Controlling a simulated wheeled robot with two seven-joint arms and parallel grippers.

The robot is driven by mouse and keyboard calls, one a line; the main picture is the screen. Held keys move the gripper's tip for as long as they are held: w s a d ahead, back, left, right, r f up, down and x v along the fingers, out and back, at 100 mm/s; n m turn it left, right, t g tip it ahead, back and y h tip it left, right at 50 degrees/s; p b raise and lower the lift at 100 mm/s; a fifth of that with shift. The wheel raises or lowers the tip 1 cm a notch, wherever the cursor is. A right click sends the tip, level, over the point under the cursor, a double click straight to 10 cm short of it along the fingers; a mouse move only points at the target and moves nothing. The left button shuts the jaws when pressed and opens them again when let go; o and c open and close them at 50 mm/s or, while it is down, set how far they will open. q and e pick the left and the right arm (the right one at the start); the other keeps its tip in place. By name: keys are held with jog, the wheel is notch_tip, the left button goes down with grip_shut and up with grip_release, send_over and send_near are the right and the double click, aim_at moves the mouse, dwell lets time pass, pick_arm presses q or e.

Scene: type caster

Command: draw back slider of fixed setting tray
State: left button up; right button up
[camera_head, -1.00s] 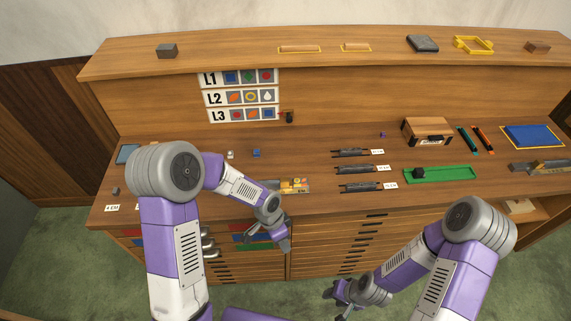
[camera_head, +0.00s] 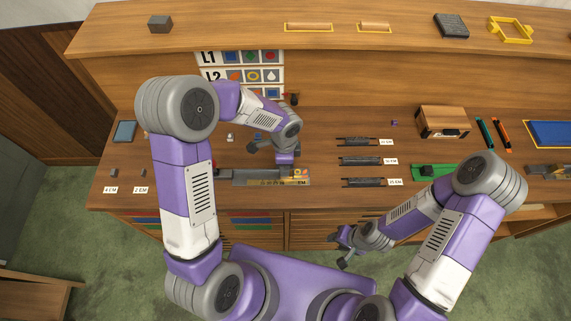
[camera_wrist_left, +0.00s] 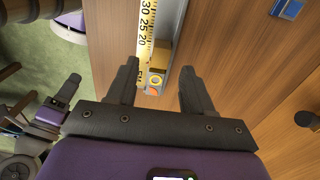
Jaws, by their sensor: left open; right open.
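The fixed setting tray (camera_head: 243,178) is a long grey tray with a ruler scale, lying near the bench's front edge. In the left wrist view, its numbered ruler (camera_wrist_left: 146,25) runs up between my fingers, with a brass-coloured block, likely the slider (camera_wrist_left: 160,56), beside it. Small tiles with coloured shapes (camera_wrist_left: 154,84) sit in the tray below that block. My left gripper (camera_wrist_left: 158,72) is open, pointing at the tray's tile end; no contact with the block is visible. In the head view my left wrist hides part of the tray. My right gripper (camera_head: 343,248) is open and empty, in front of the bench.
Dark racks (camera_head: 362,160) with labels lie right of the tray. A green tray (camera_head: 432,172) and a wooden box (camera_head: 442,121) stand further right. Small blocks lie at the left of the bench. Drawers (camera_head: 315,228) are below its front edge.

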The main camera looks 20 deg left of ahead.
pick_arm(q)
notch_tip(320, 180, down, 4)
jog(key=shift+f, duration=0.1)
grip_shut()
dwell(0.5)
